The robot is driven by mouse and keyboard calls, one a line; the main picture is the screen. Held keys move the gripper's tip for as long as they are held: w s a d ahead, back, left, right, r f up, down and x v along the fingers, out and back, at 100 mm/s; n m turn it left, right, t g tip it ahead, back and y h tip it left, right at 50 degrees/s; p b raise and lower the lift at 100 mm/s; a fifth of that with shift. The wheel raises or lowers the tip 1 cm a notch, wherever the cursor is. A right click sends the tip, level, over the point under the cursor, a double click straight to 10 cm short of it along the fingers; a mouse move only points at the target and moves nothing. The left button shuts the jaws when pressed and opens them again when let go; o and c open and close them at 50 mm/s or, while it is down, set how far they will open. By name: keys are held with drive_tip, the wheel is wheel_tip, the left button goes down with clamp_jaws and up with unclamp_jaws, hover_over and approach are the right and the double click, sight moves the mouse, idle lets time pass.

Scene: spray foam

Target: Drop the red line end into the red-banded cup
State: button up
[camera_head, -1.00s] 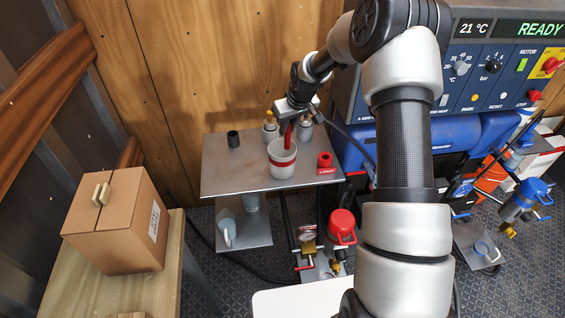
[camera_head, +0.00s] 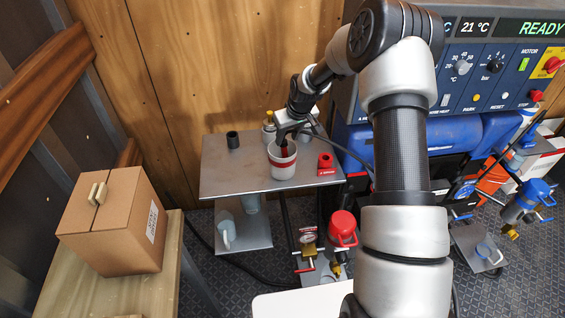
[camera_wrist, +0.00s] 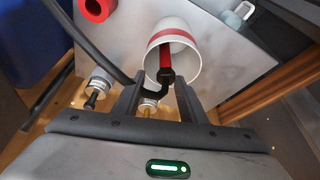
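The pale red-banded cup (camera_head: 283,173) stands on the grey metal shelf. It also shows in the wrist view (camera_wrist: 187,72), with its red band near the rim. The red line end (camera_wrist: 165,62) lies inside the cup's mouth, tilted against the inner wall, with its black collar towards my gripper. My gripper (camera_wrist: 157,92) is just above the rim; its two fingers stand apart, with gaps on both sides of the line. In the head view my gripper (camera_head: 283,141) partly hides the line end. The black hose runs off to the side from the line end.
The shelf (camera_head: 222,170) also holds a black cylinder (camera_head: 232,139), a red ring-shaped fitting (camera_head: 325,160) and metal-necked fittings (camera_head: 268,130) behind the cup. A cardboard box (camera_head: 117,222) stands at left. The blue machine panel (camera_head: 470,85) is at right.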

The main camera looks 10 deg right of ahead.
drive_tip(key=v, duration=1.7)
drive_tip(key=shift+r+b, duration=0.2)
drive_tip(key=shift+b, duration=0.2)
drive_tip(key=shift+s, duration=0.1)
